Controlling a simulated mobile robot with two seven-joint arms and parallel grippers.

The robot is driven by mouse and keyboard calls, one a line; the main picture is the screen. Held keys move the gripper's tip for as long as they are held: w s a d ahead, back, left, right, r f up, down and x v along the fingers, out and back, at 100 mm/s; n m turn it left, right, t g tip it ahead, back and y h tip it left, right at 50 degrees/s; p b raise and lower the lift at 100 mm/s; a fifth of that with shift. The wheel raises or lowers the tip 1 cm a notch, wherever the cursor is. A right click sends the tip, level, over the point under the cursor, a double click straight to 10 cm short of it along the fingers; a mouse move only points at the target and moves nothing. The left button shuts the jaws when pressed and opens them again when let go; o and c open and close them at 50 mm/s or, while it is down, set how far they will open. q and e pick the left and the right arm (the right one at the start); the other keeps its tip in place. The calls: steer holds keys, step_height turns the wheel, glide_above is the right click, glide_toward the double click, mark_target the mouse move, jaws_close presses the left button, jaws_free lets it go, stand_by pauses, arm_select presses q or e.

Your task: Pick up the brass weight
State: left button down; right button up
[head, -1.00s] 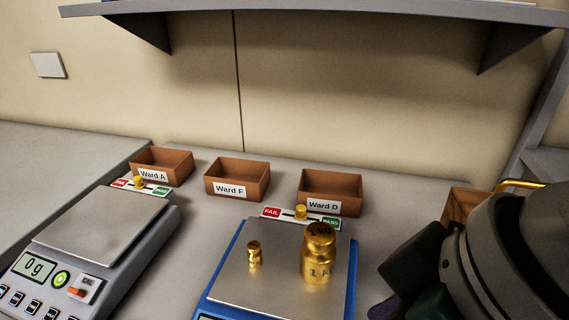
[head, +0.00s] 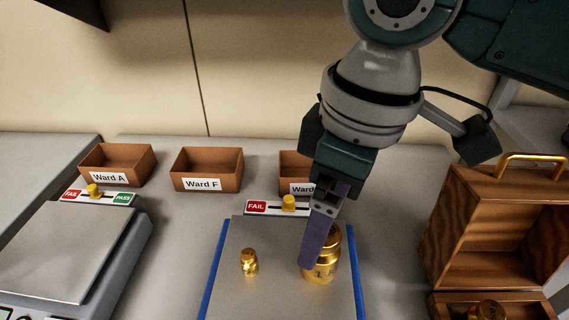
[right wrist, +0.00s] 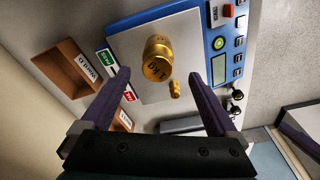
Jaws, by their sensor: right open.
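A large brass weight (head: 325,268) stands upright on the plate of the blue scale (head: 275,290). A small brass weight (head: 249,263) stands to its left on the same plate. My right gripper (head: 309,266) reaches down from above at the large weight, and its purple finger hides part of it. In the right wrist view the right gripper (right wrist: 172,68) is open. The large weight (right wrist: 157,57) shows between and beyond its fingers, with the small weight (right wrist: 174,89) beside it. I cannot tell whether a finger touches the weight.
Bins marked Ward A (head: 118,163), Ward F (head: 206,169) and a third, partly hidden bin (head: 293,170) stand behind. A grey scale (head: 65,250) is at left. An open wooden case (head: 490,275) with brass handle, holding another brass piece (head: 488,311), is at right.

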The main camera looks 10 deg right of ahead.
steer(key=f, duration=0.4)
steer(key=shift+w+d+f, duration=0.1)
steer(key=shift+w, duration=0.1)
jaws_close()
stand_by(0.5)
